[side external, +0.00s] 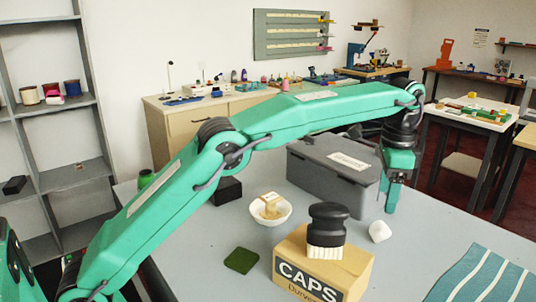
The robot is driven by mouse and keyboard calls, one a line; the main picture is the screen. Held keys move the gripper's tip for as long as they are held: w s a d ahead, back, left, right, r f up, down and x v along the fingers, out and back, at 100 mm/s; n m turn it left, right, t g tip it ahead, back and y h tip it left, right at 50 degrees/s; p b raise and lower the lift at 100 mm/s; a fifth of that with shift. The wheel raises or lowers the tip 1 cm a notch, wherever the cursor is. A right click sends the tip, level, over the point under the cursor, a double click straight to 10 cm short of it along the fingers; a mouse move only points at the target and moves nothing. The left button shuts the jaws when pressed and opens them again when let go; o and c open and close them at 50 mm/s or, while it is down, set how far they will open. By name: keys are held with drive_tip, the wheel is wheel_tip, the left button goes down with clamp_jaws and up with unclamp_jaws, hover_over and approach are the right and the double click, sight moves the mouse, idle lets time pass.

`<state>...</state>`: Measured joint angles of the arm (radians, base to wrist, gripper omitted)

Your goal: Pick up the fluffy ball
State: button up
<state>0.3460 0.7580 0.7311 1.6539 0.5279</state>
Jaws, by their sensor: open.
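A small white lump (379,231) sits on the grey table, right of the cardboard box. It is the only roughly ball-like thing I see on the table; its surface is too small to tell whether it is fluffy. My gripper (401,192) points down at the end of my green arm, above and a little right of the white lump. It is open and apart from the lump. I see nothing held between its fingers.
A cardboard box (345,285) marked CAPS carries a black-handled brush (327,228). A grey lidded box (320,177) stands behind. A white bowl (281,216) holds a wooden piece. A green square (241,260) and striped cloth (482,281) lie flat.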

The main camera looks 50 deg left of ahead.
sight(381, 224)
drive_tip(key=shift+f, duration=0.6)
drive_tip(key=shift+f, duration=1.25)
drive_tip(key=shift+f, duration=0.1)
drive_tip(key=shift+s+d+f, duration=0.1)
drive_tip(key=shift+s+f, duration=0.05)
drive_tip(key=shift+f, duration=2.4)
drive_tip(key=c, duration=1)
drive_tip(key=shift+c, duration=0.2)
drive_tip(key=shift+r, duration=0.15)
